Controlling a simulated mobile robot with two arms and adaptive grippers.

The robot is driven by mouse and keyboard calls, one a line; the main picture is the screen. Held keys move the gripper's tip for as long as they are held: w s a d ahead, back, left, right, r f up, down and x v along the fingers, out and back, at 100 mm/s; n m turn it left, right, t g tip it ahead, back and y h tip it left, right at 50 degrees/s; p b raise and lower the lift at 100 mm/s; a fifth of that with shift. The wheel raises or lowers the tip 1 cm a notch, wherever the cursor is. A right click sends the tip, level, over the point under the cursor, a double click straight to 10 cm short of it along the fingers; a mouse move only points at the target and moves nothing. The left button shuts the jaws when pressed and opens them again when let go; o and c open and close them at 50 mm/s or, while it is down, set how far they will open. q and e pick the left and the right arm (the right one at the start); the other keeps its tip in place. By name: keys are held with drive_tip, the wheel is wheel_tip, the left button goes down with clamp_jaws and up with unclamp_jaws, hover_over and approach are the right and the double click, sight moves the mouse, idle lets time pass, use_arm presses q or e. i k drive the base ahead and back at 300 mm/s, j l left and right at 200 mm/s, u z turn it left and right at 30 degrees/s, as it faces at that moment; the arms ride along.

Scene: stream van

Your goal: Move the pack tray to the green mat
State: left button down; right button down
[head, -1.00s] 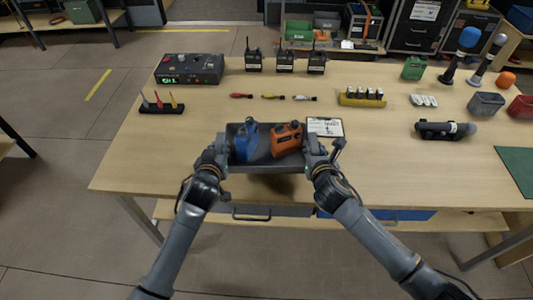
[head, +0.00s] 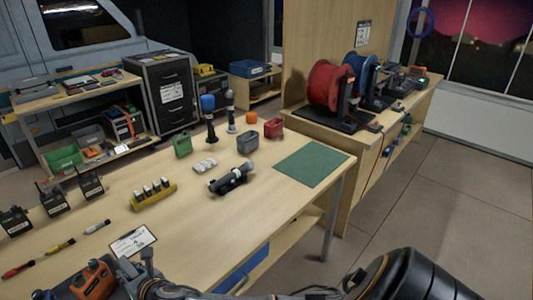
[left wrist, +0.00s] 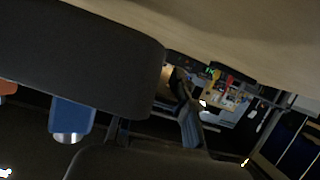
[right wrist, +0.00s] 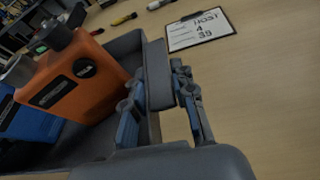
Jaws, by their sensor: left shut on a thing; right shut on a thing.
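The pack tray is a dark grey tray; its wall (right wrist: 122,45) shows in the right wrist view, with an orange pack (right wrist: 75,75) and a blue pack (right wrist: 28,125) inside. In the head view the orange pack (head: 93,281) shows at the bottom left edge. My right gripper (right wrist: 160,102) is shut on the tray's near end. In the dim left wrist view my left gripper (left wrist: 152,132) is shut at the tray's other end, beside its dark wall (left wrist: 80,60); the grip itself is mostly hidden. The green mat (head: 312,165) lies flat and empty at the table's right end.
A clipboard (head: 133,241) lies just beyond the tray. A black torch (head: 231,178), yellow battery holder (head: 153,196), grey bin (head: 247,145) and red bin (head: 274,128) stand on the table (head: 200,220). Bare tabletop lies between the clipboard and the mat.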

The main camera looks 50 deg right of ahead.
sight(312, 162)
drive_tip(key=z, duration=0.8)
drive_tip(key=i+l+z, duration=0.15)
drive_tip(key=z, duration=0.25)
drive_tip(key=i+l+z, duration=0.2)
drive_tip(key=z, duration=0.2)
drive_tip(key=i+l, duration=0.45)
drive_tip(key=i, duration=0.15)
drive_tip(key=i+l, duration=0.45)
drive_tip(key=i, duration=0.15)
